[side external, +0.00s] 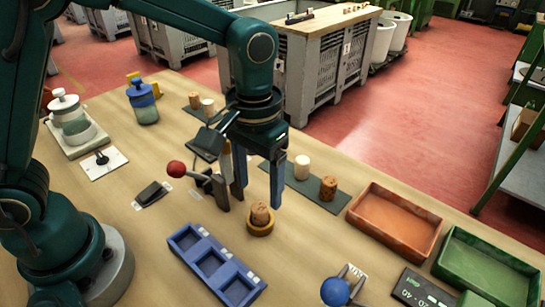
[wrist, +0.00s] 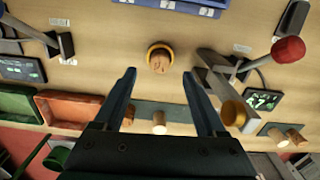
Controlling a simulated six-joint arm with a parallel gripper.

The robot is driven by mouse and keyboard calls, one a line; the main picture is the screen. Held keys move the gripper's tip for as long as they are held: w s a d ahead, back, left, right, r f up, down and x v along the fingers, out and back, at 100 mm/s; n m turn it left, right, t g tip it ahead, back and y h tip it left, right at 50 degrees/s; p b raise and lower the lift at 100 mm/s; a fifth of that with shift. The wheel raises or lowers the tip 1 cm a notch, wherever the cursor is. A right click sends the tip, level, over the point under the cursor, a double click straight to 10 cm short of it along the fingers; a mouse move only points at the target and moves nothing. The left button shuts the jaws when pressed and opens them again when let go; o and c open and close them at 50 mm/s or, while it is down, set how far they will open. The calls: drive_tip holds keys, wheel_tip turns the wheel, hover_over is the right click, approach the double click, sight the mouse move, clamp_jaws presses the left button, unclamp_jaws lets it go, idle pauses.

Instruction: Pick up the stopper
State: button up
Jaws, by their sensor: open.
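A brown cork stopper (side external: 260,212) stands upright in a small yellow ring (side external: 261,230) on the table. It also shows in the wrist view (wrist: 159,60), centred between the fingers and a little beyond their tips. My gripper (side external: 257,206) points down with its fingers apart and nothing between them; it also shows in the wrist view (wrist: 159,72). The fingertips appear above and just behind the stopper, not touching it. A pale stopper (side external: 302,167) and another brown stopper (side external: 328,188) stand on a dark strip (side external: 316,186) to the right.
A red-knobbed lever (side external: 176,168) and its metal bracket stand close to my gripper's left. A blue compartment tray (side external: 207,262) lies in front. An orange tray (side external: 395,220) and a green tray (side external: 487,265) stand right. More stoppers (side external: 208,105) are farther back. Bare table surrounds the ring.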

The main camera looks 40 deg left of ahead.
sight(260, 207)
drive_tip(key=shift+f, duration=2.7)
clamp_jaws()
